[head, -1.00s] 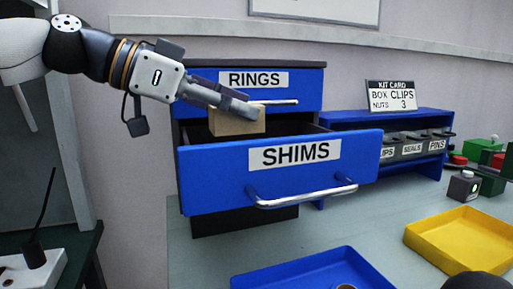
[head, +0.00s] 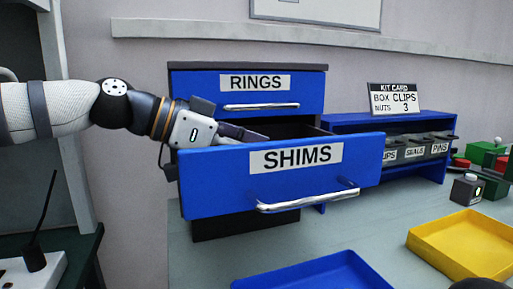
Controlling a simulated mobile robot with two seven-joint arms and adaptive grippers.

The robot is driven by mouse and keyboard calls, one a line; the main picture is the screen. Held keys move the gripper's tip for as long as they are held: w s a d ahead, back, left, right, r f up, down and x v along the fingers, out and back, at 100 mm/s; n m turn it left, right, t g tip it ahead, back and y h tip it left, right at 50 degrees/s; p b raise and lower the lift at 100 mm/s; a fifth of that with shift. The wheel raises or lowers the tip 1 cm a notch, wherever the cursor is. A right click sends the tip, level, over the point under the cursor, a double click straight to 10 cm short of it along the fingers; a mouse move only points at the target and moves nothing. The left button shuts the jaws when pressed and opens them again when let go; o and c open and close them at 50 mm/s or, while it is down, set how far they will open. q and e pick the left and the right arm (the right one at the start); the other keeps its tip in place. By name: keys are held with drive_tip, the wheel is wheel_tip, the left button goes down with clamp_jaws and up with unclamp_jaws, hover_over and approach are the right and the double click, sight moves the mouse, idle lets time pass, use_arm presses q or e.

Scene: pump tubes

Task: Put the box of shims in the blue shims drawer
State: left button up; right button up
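The blue shims drawer (head: 215,185), labelled SHIMS, is pulled open below the closed RINGS drawer (head: 210,92). My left gripper (head: 243,133) reaches in from the left over the drawer's left side, with its fingers low in the opening behind the drawer front. The box of shims is not visible; the drawer front and my gripper cover that part of the interior. I cannot see whether the fingers are still shut on the box. My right gripper is not in view.
A blue tray (head: 260,280) and a yellow tray (head: 420,246) lie on the table at the front. A blue rack of labelled bins (head: 443,172) stands right of the drawers, with a kit card (head: 394,98) on top. The dark drawer interior (head: 290,130) shows at the back.

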use_arm(q)
drive_tip(key=o, duration=1.2)
drive_tip(key=v, duration=1.2)
drive_tip(key=shift+r, duration=0.2)
drive_tip(key=shift+p, duration=0.3)
